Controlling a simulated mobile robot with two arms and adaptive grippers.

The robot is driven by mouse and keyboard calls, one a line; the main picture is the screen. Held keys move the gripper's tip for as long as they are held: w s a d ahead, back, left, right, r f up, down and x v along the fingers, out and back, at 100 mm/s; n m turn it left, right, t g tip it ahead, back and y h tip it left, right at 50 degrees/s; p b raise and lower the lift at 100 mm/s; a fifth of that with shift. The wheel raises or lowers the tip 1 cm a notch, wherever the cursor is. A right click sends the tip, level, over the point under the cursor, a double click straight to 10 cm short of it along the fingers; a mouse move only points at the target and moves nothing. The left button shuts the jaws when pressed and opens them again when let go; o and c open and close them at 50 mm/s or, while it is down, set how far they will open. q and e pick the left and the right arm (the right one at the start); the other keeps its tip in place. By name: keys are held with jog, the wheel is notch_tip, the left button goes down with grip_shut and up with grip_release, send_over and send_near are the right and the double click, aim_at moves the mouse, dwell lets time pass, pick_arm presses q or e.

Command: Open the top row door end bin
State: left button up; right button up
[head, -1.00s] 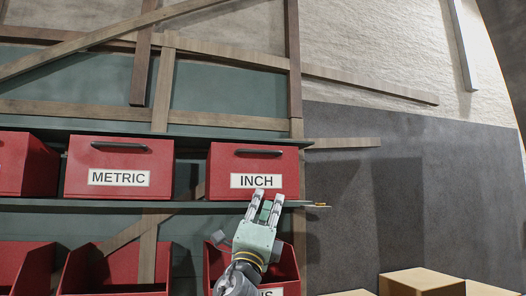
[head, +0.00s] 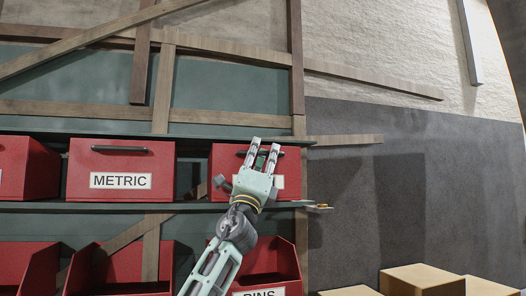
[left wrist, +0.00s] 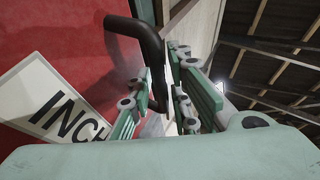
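The red INCH bin (head: 225,165) is the rightmost bin of the upper row. Its front is upright and looks shut. My left gripper (head: 264,146) is in front of it, fingers pointing up at its dark handle (head: 291,154), hiding part of the handle and most of the label. In the left wrist view the black handle (left wrist: 148,38) runs down between the fingers (left wrist: 160,100), which stand apart with a gap; I cannot tell whether they touch it. The tilted INCH label (left wrist: 58,108) shows on the red front (left wrist: 75,40). My right gripper is out of view.
The red METRIC bin (head: 120,165) stands left of the INCH bin on the same shelf (head: 190,206). Open red bins (head: 118,265) stand below. A small object (head: 318,207) lies at the shelf's right end. Cardboard boxes (head: 422,279) are at lower right.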

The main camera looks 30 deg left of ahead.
pick_arm(q)
grip_shut()
dwell(0.4)
jog(key=shift+f, duration=0.1)
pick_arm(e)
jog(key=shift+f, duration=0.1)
